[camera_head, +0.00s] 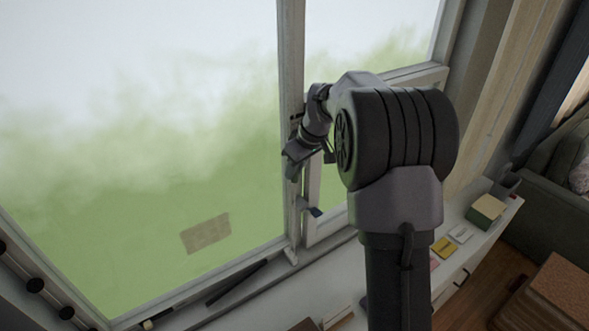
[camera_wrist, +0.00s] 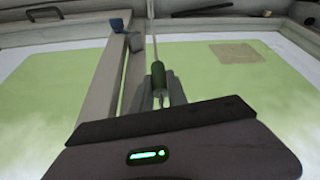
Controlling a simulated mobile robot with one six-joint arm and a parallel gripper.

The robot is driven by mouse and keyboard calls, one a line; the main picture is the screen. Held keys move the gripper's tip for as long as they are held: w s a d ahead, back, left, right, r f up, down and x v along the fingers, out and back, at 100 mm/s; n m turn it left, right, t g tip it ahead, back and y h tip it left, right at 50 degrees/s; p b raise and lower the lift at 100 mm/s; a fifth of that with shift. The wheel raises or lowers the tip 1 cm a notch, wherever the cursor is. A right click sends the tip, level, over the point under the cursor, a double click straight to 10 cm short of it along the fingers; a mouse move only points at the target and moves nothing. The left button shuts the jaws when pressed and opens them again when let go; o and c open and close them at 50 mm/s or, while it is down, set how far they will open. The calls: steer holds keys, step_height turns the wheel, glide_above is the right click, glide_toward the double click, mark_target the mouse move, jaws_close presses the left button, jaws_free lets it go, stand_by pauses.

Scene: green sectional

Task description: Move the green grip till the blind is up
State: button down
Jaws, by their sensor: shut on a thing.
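The dark green grip (camera_wrist: 158,76) shows in the wrist view as a small cylinder on a thin pale cord (camera_wrist: 153,30). My gripper (camera_wrist: 157,92) is shut on it, with a grey finger on either side. In the head view my gripper (camera_head: 293,168) is by the upright window post, left of my arm; the grip cannot be made out there. I cannot make out the blind itself in either view.
The window frame (camera_head: 292,70) stands close behind my gripper. A blue-grey window handle (camera_head: 309,208) sticks out just below it, also in the wrist view (camera_wrist: 116,25). A white sill cabinet (camera_head: 465,262) holds cards and a box (camera_head: 486,212). A sofa (camera_head: 548,195) stands at right.

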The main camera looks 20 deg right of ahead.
stand_by(0.3)
step_height(320, 180, up, 5)
steer(key=p, duration=0.3)
steer(key=c, duration=1.3)
jaws_free()
steer(key=v, duration=1.7)
steer(key=shift+r, duration=0.1)
